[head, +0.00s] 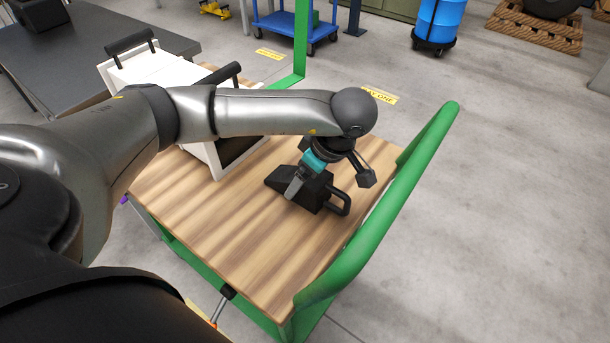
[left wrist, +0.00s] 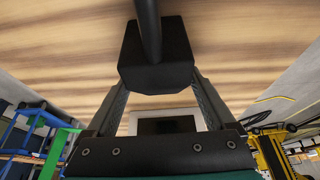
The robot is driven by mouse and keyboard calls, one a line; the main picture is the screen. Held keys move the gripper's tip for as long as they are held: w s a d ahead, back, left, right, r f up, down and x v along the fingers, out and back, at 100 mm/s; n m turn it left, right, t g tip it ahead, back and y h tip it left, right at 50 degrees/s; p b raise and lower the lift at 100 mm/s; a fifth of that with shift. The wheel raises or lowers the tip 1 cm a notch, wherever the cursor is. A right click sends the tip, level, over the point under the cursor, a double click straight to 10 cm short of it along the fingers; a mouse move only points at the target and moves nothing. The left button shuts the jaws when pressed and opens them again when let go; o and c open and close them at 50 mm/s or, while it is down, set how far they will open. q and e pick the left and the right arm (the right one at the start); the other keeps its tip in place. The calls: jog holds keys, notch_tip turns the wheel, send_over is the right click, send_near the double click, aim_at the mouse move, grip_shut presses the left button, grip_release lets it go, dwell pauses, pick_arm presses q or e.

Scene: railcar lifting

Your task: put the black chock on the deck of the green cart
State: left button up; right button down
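The black chock (head: 318,192) is on the wooden deck (head: 225,220) of the green cart (head: 390,200), near its right end, with its loop handle to the right. It appears to rest on the deck. My left gripper (head: 297,184) is right at the chock in the head view. In the left wrist view the chock (left wrist: 155,62) sits at the ends of the two fingers, one on each side. Whether the fingers press on it or stand slightly apart cannot be told. My right gripper is not in view.
A white box-like unit with black handles (head: 160,68) stands on the far left of the deck. The cart's green end rail (head: 425,145) rises just right of the chock. A dark table (head: 50,75) is at the left. The front of the deck is bare.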

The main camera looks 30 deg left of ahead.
pick_arm(q)
jog(key=shift+o, duration=0.6)
jog(key=shift+r, duration=0.1)
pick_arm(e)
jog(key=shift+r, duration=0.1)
pick_arm(q)
jog(key=p+v, duration=0.3)
jog(key=v, duration=0.8)
jog(key=shift+w+r+p, duration=0.1)
jog(key=shift+r+p, duration=0.25)
jog(key=shift+p, duration=0.05)
jog(key=shift+d+r, duration=0.15)
jog(key=shift+r, duration=0.05)
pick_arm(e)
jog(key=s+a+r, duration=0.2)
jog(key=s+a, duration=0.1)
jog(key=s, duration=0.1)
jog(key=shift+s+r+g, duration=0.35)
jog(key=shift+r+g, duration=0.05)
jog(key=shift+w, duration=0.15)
